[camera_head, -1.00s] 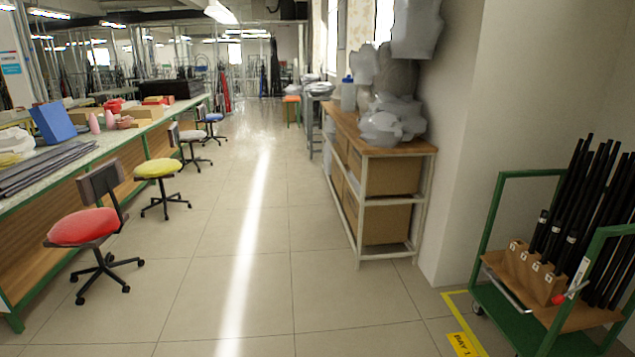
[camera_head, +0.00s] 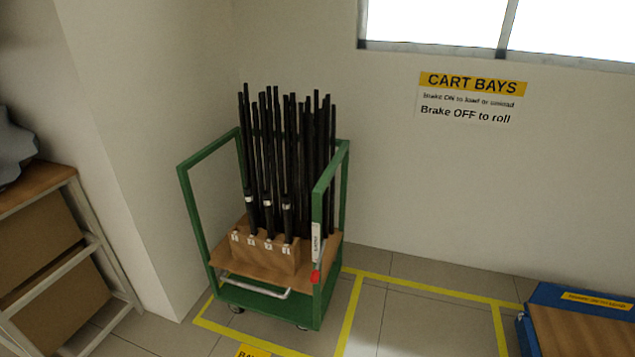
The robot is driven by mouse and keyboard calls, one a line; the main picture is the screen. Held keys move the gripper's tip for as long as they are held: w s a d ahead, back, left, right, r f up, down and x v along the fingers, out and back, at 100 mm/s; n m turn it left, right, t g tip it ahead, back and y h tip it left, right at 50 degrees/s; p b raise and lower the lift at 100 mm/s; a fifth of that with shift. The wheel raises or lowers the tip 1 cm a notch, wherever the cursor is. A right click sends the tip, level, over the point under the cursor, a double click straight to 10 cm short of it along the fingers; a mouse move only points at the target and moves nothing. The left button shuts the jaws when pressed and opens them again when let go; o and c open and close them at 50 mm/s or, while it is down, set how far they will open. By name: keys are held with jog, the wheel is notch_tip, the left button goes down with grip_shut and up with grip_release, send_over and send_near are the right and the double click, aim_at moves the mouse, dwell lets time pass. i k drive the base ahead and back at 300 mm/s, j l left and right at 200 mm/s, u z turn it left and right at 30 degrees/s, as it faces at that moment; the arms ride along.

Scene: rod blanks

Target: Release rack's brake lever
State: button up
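The rack is a green-framed cart (camera_head: 333,215) in the middle of the head view, with a wooden shelf holding several upright black rods (camera_head: 290,150). A small red piece (camera_head: 315,276) sits on its front right post, just under a white label strip (camera_head: 316,243) whose text is too small to read. The red piece looks like the grip of the brake lever; its position, on or off, I cannot tell. A pale bar (camera_head: 255,288) runs low across the cart's front. My gripper is not in view.
Yellow floor lines (camera_head: 349,318) mark the bay around the cart. A wall sign (camera_head: 473,98) reads "Brake ON to load or unload, Brake OFF to roll". A blue cart (camera_head: 555,297) stands at lower right. A shelf unit (camera_head: 62,262) is at left. Walls stand behind and left of the cart.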

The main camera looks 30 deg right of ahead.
aim_at(315, 276)
jog(key=i+j+z, duration=0.2)
jog(key=j, duration=0.15)
jog(key=j+z, duration=0.15)
jog(key=j, duration=0.15)
jog(key=i+j+z, duration=0.2)
jog(key=j, duration=0.2)
jog(key=j+z, duration=0.2)
jog(key=j, duration=0.15)
